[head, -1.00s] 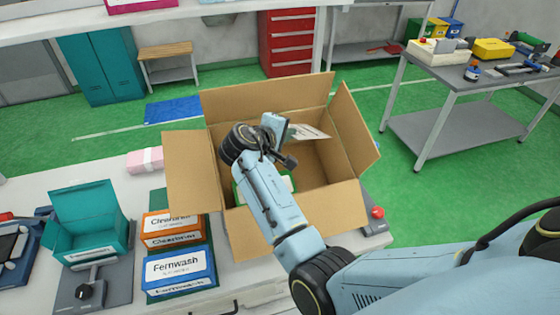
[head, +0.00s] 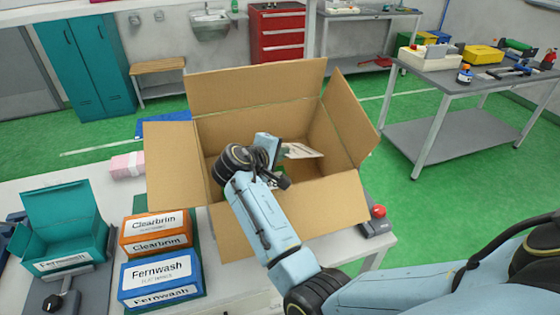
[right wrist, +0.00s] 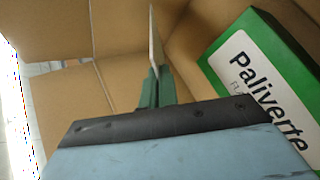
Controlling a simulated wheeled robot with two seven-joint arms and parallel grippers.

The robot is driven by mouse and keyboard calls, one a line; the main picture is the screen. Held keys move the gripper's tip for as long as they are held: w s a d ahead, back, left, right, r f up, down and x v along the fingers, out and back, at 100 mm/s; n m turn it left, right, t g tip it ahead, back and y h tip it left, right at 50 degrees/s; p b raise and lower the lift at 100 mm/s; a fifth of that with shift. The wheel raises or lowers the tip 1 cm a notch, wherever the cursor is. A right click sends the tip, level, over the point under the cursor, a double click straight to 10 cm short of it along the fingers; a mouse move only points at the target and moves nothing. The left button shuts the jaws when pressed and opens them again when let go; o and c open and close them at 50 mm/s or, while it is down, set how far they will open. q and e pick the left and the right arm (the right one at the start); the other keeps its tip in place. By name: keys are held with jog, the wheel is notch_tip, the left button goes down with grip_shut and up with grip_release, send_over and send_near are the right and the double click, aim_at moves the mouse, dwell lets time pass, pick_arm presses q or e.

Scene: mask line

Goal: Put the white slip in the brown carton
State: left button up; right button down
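The brown carton (head: 258,92) stands open on the white table with its flaps spread. My right gripper (head: 284,150) is inside the carton's opening, with its arm reaching in over the near flap. It is shut on the white slip (head: 304,151), which sticks out to the right of the fingers. In the right wrist view the slip (right wrist: 155,38) shows edge-on between the green fingertips (right wrist: 155,88). The carton's inner walls surround it there, and it looks clear of the carton floor. My left gripper is not in view.
A green and white Paliverte box (right wrist: 262,85) lies inside the carton beside the gripper. Left of the carton stand an orange Clearbrim box (head: 156,232), a blue Fernwash box (head: 160,272) and a teal box (head: 65,222). A red-button device (head: 378,218) sits at right.

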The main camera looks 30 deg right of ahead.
jog(key=shift+w+f, duration=0.1)
jog(key=shift+w, duration=0.1)
jog(key=shift+s+f, duration=0.1)
jog(key=shift+f, duration=0.5)
jog(key=c, duration=1.7)
grip_release()
